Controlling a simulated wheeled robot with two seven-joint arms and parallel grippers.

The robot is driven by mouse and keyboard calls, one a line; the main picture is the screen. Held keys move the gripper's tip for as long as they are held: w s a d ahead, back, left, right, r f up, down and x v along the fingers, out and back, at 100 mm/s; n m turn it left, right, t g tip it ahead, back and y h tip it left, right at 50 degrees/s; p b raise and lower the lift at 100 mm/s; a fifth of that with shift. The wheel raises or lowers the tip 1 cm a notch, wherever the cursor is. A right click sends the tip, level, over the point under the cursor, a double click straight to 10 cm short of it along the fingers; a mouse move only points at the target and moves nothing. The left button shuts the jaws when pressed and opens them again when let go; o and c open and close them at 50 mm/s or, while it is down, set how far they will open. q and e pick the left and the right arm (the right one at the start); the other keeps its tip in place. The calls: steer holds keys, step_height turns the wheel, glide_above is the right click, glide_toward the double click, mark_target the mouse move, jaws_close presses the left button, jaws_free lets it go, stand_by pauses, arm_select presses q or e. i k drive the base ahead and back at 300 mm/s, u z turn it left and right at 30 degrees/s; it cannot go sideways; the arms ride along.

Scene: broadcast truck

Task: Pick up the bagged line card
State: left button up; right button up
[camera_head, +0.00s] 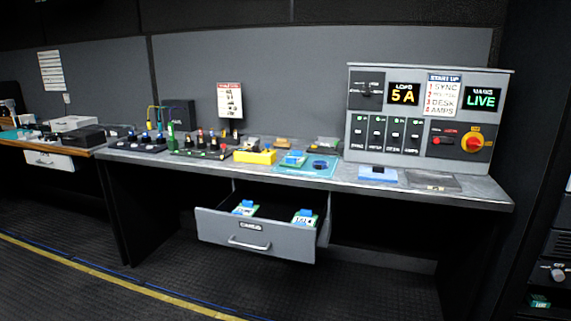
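An open grey drawer (215,224) labelled "CARDS" sticks out under the bench. In it are two small green-and-white cards with blue parts, one at the left (244,207) and one at the right (305,216). Another similar card (294,158) lies on a light blue mat on the bench. A flat dark grey item (432,180) lies at the right of the bench; I cannot tell whether it is a bag. No bag can be clearly made out around any card. Neither of my grippers is in view.
The grey bench (345,179) carries a yellow block (255,156), rows of connectors (200,147) and a blue-and-white item (378,174). A control panel (428,120) stands at the back right. A side table (85,153) is at the left. The floor ahead is clear.

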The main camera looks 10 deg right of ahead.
mark_target(295, 159)
steer(key=u, duration=0.8)
steer(key=i, duration=1.25)
steer(key=z, duration=0.5)
